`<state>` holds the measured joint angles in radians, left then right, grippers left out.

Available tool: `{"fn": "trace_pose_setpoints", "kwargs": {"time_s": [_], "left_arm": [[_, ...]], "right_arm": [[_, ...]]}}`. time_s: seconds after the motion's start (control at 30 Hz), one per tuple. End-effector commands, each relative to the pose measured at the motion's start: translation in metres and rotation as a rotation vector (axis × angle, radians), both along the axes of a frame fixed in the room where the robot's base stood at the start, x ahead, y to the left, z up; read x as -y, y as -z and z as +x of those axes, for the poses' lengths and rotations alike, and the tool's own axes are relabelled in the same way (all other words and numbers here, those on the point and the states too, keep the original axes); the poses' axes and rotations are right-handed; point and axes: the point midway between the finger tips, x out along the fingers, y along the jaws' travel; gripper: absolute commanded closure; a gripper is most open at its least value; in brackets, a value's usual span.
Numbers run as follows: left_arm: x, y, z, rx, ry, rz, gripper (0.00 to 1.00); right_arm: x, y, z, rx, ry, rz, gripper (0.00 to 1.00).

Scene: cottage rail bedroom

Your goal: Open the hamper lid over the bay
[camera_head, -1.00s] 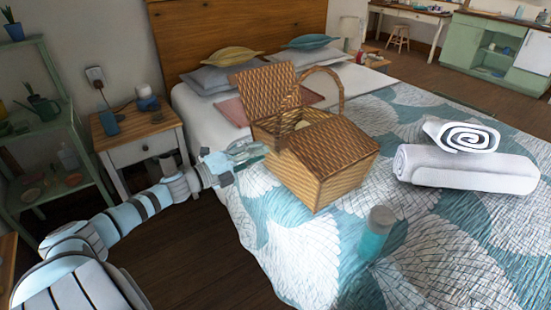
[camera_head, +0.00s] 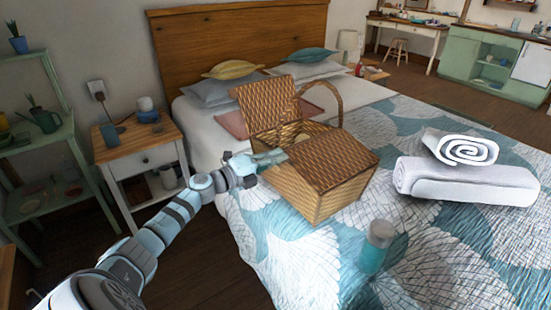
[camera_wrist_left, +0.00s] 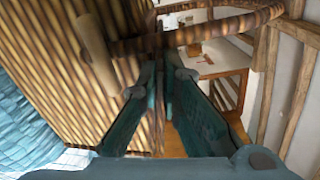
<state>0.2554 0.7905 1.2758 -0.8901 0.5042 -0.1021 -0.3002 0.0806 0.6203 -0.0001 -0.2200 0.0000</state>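The wicker hamper (camera_head: 318,192) stands on the bed. Its far-left lid (camera_head: 262,103) is raised and leans back, and its near-right lid (camera_head: 335,153) lies closed. An arched handle (camera_head: 339,99) rises over the middle. My left gripper (camera_head: 272,158) is at the hamper's left rim, beside the opening under the raised lid. In the left wrist view its fingertips (camera_wrist_left: 163,72) are nearly together, with wicker slats (camera_wrist_left: 55,60) close on the left and a wooden bar just beyond. Nothing is clearly held; whether the tips touch the hamper is unclear. My right gripper is out of view.
Rolled white towels (camera_head: 465,182) lie on the bed right of the hamper. A nightstand (camera_head: 140,150) and green shelf (camera_head: 42,145) stand left. Bare quilt lies between the hamper and towels.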

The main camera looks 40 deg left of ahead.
Motion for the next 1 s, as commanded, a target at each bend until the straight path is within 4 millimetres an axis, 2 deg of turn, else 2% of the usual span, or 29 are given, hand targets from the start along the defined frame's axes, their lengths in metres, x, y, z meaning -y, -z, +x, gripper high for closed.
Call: {"fn": "trace_pose_setpoints", "kwargs": {"time_s": [0.33, 0.57, 0.77, 1.0], "left_arm": [[0.0, -0.001, 0.0, 0.001, 0.0, 0.005, 1.0], [0.002, -0.011, -0.001, 0.016, 0.0, 0.058, 1.0], [0.008, -0.031, -0.003, 0.051, 0.0, 0.171, 1.0], [0.024, -0.062, -0.008, 0.111, 0.001, 0.372, 1.0]], "right_arm": [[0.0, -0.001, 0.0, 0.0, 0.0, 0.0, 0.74], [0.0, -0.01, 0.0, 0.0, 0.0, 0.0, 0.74], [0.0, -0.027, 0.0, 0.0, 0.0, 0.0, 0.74], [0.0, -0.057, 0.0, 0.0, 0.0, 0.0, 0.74]]}}
